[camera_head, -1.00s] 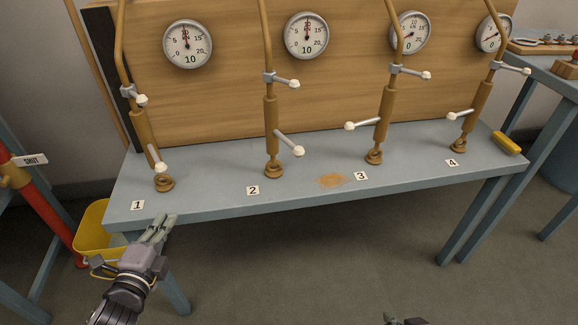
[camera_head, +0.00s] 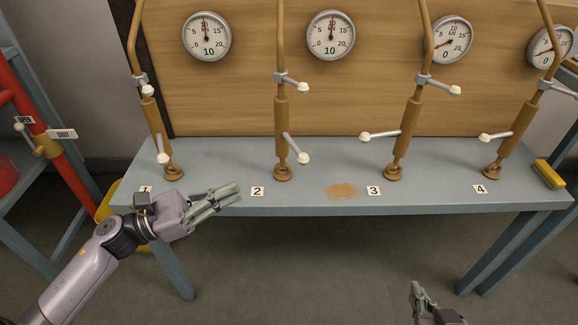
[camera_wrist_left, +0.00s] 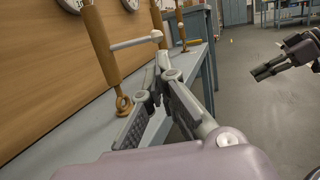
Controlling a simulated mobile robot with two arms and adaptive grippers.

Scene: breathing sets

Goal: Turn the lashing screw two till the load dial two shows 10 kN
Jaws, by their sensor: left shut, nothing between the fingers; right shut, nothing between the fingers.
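Lashing screw two (camera_head: 281,125) is a brown turnbuckle standing upright behind label 2 (camera_head: 257,191). Its lower lever (camera_head: 294,146) slants down to the right and ends in a white knob. Load dial two (camera_head: 331,36), on the wooden board, has its needle straight up and a green 10 below. My left gripper (camera_head: 239,191) is shut and empty over the bench's front edge, left of label 2 and apart from the screw. It also shows in the left wrist view, with a turnbuckle (camera_wrist_left: 100,45) beyond it. My right gripper (camera_head: 418,288) is shut and empty in front of the bench, low in the head view.
Screws one (camera_head: 157,125), three (camera_head: 407,130) and four (camera_head: 512,130) stand on the same grey bench (camera_head: 225,160). A yellow-handled object (camera_head: 549,174) lies at the right end. A red pipe stands left.

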